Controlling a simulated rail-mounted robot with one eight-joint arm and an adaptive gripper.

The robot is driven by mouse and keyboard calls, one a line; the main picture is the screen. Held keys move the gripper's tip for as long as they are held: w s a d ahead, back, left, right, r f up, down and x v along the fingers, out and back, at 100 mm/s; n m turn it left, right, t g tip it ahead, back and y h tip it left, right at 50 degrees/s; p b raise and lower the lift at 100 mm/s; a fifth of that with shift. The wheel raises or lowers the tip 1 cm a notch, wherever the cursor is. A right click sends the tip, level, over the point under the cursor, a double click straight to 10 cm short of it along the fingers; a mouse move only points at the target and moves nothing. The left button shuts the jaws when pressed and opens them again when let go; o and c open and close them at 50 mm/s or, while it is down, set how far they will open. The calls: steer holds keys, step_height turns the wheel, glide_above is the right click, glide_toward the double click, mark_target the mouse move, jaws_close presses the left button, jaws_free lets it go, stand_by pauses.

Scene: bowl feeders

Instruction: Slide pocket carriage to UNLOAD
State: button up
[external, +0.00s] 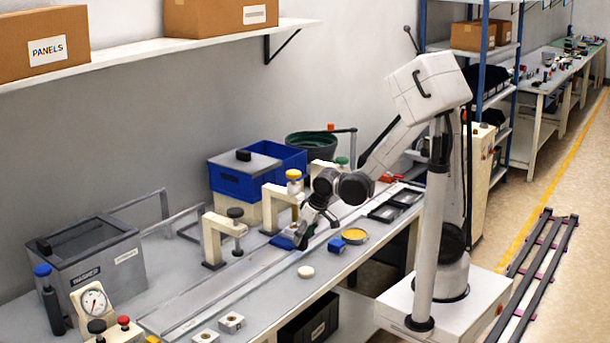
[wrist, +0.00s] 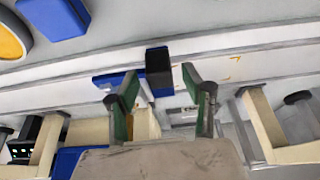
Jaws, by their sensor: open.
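The pocket carriage appears as a low blue block (external: 282,242) on the long pale rail (external: 225,283) along the bench. In the wrist view its blue plate (wrist: 112,80) shows beside an upright black block (wrist: 158,66), which looks like its handle. My gripper (external: 307,236) is low over the rail at the carriage. In the wrist view the open gripper (wrist: 160,84) has its green-padded fingers on either side of the black block, with gaps visible. Contact cannot be told. No UNLOAD label is readable; small yellow marks (wrist: 235,60) show on the rail.
Cream clamp frames with knobs (external: 214,240) stand along the rail's wall side. A loose blue block (external: 336,245), a yellow round dish (external: 355,236) and a white disc (external: 306,271) lie on the front side. Black trays (external: 383,213) are farther along. A gauge (external: 94,302) stands at the near end.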

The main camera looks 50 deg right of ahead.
steer(key=shift+x, duration=1.1)
jaws_close()
